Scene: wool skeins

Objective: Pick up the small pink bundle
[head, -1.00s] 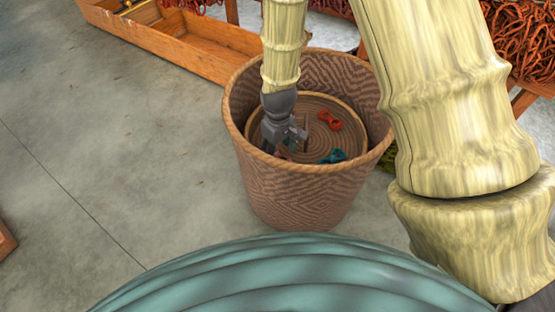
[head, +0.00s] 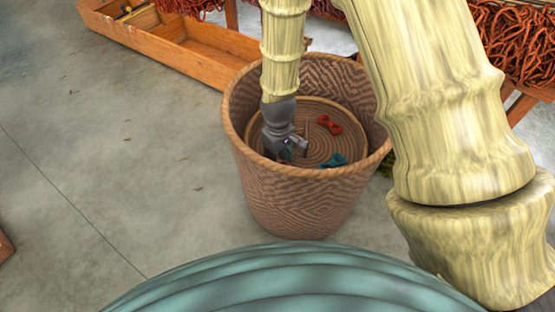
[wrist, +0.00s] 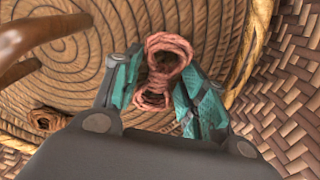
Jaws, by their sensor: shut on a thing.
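The small pink bundle (wrist: 168,58) is a twisted, looped skein of wool. In the wrist view it lies between the two teal finger pads of my gripper (wrist: 160,88), which is shut on it. In the head view my gripper (head: 291,148) reaches down inside the woven basket (head: 290,205), at the left of its coiled inner floor. The pink bundle is mostly hidden there behind the gripper. The coiled floor shows close behind the bundle in the wrist view; I cannot tell whether they touch.
An orange-red bundle (head: 329,124) and a teal bundle (head: 333,161) lie on the coiled floor (head: 318,145), right of my gripper. The basket's wall rises close around. A wooden box (head: 175,45) stands behind.

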